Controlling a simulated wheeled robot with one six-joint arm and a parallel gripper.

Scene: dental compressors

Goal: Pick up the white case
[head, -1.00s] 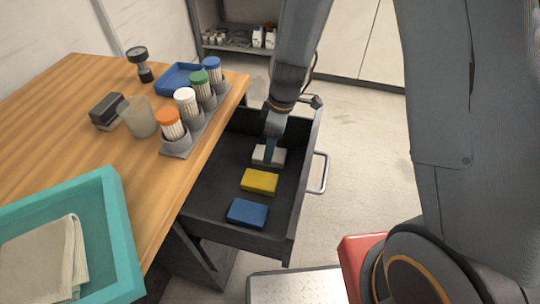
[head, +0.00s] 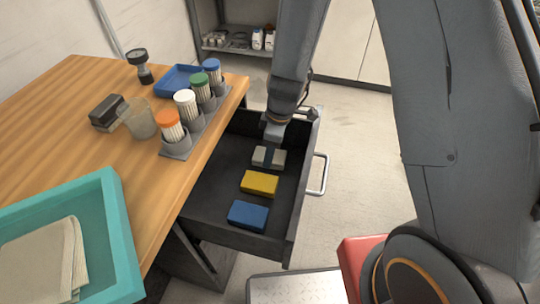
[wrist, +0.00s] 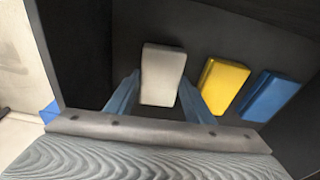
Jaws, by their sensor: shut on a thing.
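The white case (head: 262,155) is in the open dark drawer (head: 220,200), at its far end; it looks pale grey. In the wrist view the white case (wrist: 161,75) sits between the two blue fingers of my gripper (wrist: 160,100). My gripper (head: 269,156) reaches down from above and is shut on the case, covering its middle in the head view. I cannot tell whether the case is clear of the drawer floor.
A yellow case (head: 259,183) and a blue case (head: 248,214) lie nearer in the drawer. Drawer walls stand close around my gripper. The wooden desk (head: 90,150) to the left holds a teal tray (head: 122,235), a blue tray (head: 178,80) and a rack of capped containers (head: 184,148).

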